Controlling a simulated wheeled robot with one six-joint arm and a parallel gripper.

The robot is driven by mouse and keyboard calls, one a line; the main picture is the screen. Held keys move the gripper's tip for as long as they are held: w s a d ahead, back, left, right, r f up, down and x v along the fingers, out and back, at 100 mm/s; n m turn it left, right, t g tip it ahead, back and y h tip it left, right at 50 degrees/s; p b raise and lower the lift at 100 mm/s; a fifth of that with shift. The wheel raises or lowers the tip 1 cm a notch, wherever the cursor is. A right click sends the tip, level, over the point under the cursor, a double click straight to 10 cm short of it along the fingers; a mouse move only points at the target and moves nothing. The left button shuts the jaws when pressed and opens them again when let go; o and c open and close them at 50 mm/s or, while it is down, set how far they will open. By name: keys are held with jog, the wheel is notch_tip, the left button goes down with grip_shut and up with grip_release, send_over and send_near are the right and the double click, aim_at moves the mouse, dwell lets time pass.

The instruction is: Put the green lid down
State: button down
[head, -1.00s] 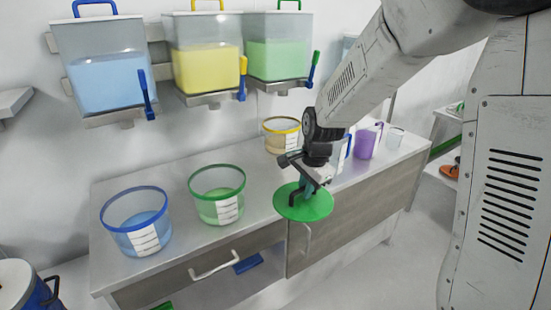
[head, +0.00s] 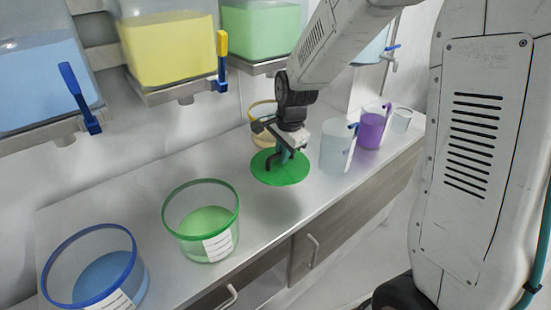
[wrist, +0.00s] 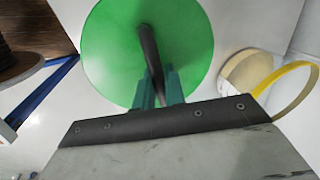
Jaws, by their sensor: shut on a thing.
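The green lid (head: 270,172) is a flat round disc with a dark handle on top. My gripper (head: 287,152) is shut on that handle, and the lid hangs level over or close to the steel counter (head: 150,190); I cannot tell whether it touches. In the wrist view the lid (wrist: 115,60) fills the upper middle, with the gripper's teal fingers (wrist: 158,88) around the handle. A clear tub with a green rim (head: 172,225), holding green contents and open on top, stands to the left of the lid.
A blue-rimmed tub (head: 62,262) stands at the front left. A yellow-rimmed tub (head: 262,108) stands behind my gripper. A clear jug (head: 335,150), a purple jug (head: 372,130) and a small cup (head: 402,120) stand to the right. Hoppers (head: 170,50) hang above. Counter between the green-rimmed tub and lid is bare.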

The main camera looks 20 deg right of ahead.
aim_at(280, 165)
jog(key=f, duration=0.5)
jog(key=shift+a+f, duration=0.1)
jog(key=shift+a, duration=0.2)
jog(key=shift+f, duration=1.85)
jog(key=shift+d, duration=0.1)
jog(key=shift+f, duration=0.15)
jog(key=c, duration=1.5)
grip_release()
jog(key=shift+o, duration=0.2)
